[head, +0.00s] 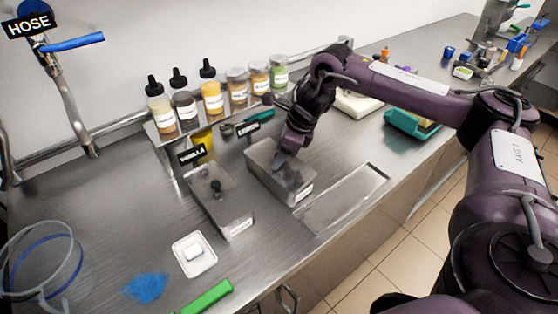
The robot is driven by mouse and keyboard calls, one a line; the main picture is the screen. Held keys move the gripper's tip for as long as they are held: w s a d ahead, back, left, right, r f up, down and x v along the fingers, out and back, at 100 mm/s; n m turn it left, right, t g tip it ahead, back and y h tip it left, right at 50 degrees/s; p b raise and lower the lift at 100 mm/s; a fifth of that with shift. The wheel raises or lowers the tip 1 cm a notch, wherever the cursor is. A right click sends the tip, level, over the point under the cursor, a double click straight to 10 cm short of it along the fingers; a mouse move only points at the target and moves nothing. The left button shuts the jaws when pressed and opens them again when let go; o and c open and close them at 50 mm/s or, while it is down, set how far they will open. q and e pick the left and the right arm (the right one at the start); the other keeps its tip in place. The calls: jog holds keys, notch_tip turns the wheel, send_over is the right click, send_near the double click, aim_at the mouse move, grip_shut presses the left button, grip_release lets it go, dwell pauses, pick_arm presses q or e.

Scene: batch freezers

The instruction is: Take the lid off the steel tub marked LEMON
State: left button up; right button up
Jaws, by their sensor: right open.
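A steel tub (301,190) with a small white label on its front stands mid-counter, below my right gripper. The label is too small to read. My right gripper (287,161) is open, pointing down at the top of this tub, and its fingers and wrist hide part of it. I cannot tell whether it touches the tub or a lid. A second steel tub (235,220) stands to the left with a flat lid (207,200) and a dark knob on it. A small sign behind it seems to read VANILLA (192,154). My left gripper is not in view.
Bottles and jars (212,97) stand on a rack behind the tubs. A white dish (194,254), a blue patch (146,288) and a green-handled tool (208,297) lie in front left. A rectangular recess or plate (345,198) lies right of the tubs. A teal tray (405,125) is farther right.

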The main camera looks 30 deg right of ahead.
jog(key=c, duration=1)
grip_shut()
jog(key=shift+w+r, duration=0.1)
